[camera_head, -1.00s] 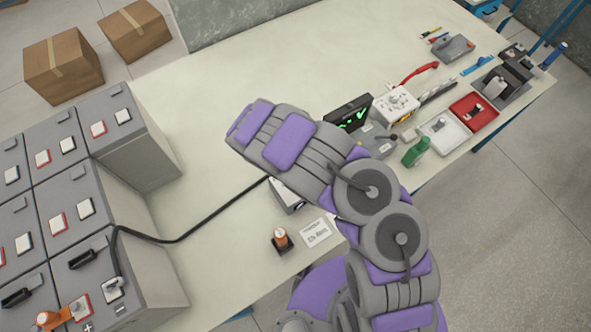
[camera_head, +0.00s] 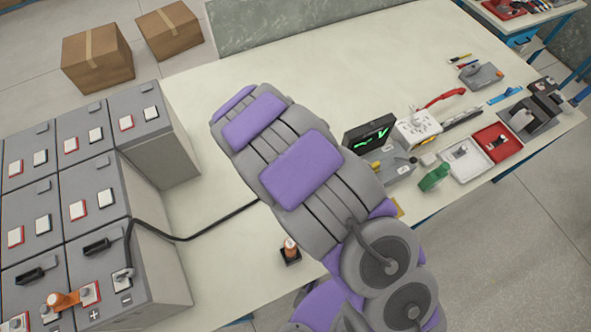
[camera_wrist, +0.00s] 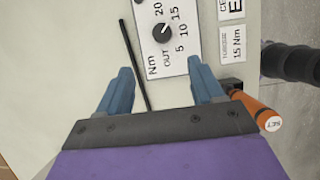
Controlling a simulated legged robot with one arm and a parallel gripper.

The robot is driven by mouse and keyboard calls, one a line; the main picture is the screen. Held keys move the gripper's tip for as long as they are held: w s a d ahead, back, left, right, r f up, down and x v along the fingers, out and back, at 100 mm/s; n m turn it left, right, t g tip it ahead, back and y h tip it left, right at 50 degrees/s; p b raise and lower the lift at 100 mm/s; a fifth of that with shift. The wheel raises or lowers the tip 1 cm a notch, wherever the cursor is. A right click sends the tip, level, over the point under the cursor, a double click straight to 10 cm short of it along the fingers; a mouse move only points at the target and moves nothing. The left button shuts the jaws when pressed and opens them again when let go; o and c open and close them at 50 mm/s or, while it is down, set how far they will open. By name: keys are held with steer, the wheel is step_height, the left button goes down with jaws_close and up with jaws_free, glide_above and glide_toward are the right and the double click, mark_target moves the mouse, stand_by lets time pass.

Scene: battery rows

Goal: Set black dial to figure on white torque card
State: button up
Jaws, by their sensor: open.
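The black dial (camera_wrist: 162,32) sits on a white faceplate marked "Nm", "OUT" and 5, 10, 15, 20, in the wrist view. A light mark on it points up and right, toward the 15–20 side; the exact setting is hard to read. The white torque card (camera_wrist: 238,42), reading 15 Nm, lies right of the faceplate. My gripper (camera_wrist: 161,82) is open and empty, its two blue fingers on either side below the dial, apart from it. In the head view my arm hides the dial and the card.
A black cable (camera_head: 200,232) runs from the batteries (camera_head: 130,225). The table's (camera_head: 300,60) far middle is clear.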

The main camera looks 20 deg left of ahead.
steer(key=shift+v, duration=1.1)
steer(key=d+r+m+g+b, duration=0.1)
steer(key=d+r+m+b, duration=0.25)
steer(key=d, duration=0.35)
steer(key=d+r+m+g+h+b, duration=0.1)
steer(key=d+r+m+b, duration=0.15)
steer(key=d+m, duration=0.35)
steer(key=d+r+m+g+b, duration=0.1)
steer(key=d+r+m+b, duration=0.25)
steer(key=d, duration=0.55)
steer(key=s+d+m+y+b, duration=0.1)
steer(key=s+d+m+b, duration=0.2)
steer(key=s+m, duration=0.2)
steer(key=s+d+m+g+y+b, duration=0.1)
steer(key=s+d+m+b, duration=0.2)
steer(key=s, duration=0.6)
steer(key=s+d+m+g+y+b, duration=0.1)
steer(key=s+d+m+b, duration=0.2)
steer(key=s+m, duration=0.3)
steer(key=shift+s+d+m+y, duration=0.3)
steer(key=shift+s+d+y, duration=0.1)
steer(key=shift+s, duration=0.1)
steer(key=shift+s+a+r, duration=0.1)
steer(key=shift+s, duration=0.1)
steer(key=shift+c, duration=0.3)
